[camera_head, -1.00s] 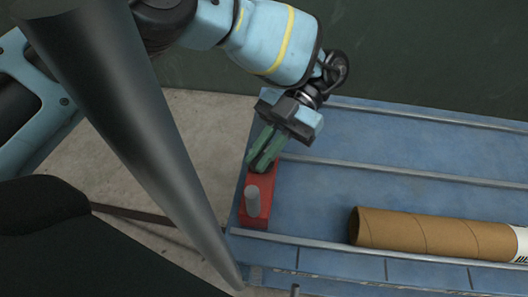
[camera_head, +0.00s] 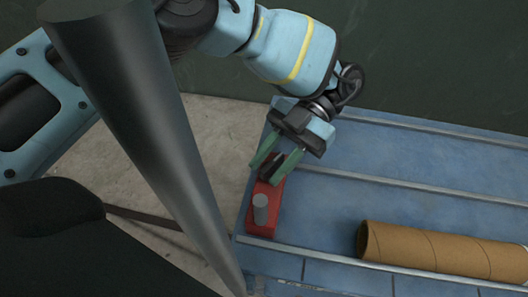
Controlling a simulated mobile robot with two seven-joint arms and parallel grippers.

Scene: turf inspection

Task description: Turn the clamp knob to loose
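The clamp is a red block (camera_head: 252,227) at the left end of the blue bench, with a grey upright peg (camera_head: 261,208) on its near part. A dark knob (camera_head: 271,167) shows at its far end. My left gripper (camera_head: 264,174) comes in from above with its two green fingers spread apart. The dark knob shows between the fingers; whether they touch it I cannot tell. My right gripper is not in view.
A brown cardboard tube (camera_head: 440,249) lies on the blue bench (camera_head: 400,145) to the right of the clamp. Metal rails run along the bench. A dark green wall stands behind, and concrete floor (camera_head: 210,120) shows at left.

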